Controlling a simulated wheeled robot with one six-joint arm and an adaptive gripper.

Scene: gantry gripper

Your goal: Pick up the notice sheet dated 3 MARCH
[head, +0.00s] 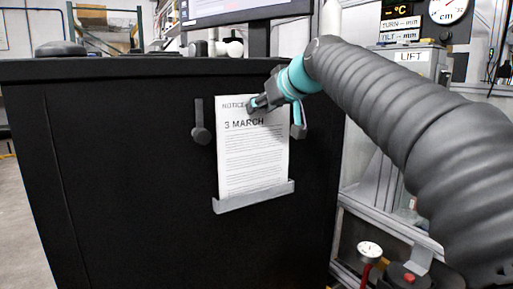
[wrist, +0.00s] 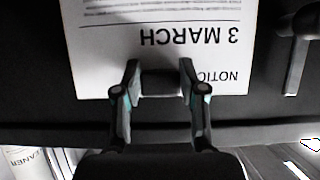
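The white notice sheet (head: 252,160) is upright against the front of a black cabinet, with "NOTICE" and "3 MARCH" printed at its top. Its lower edge sits in a grey ledge (head: 254,197). My gripper (head: 252,104) is at the sheet's top edge and hides part of the heading. In the wrist view the sheet (wrist: 190,15) appears upside down. There my gripper (wrist: 160,72) has its two fingers spread apart over the sheet's top edge. A dark block shows between the fingers; I cannot tell what it is. Contact with the sheet is unclear.
A dark grey hanging piece (head: 201,125) is on the black cabinet (head: 120,170) left of the sheet, and another (head: 299,128) is to its right. A monitor (head: 240,12) stands behind the cabinet top. A metal frame with a LIFT sign (head: 411,57) stands at the right.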

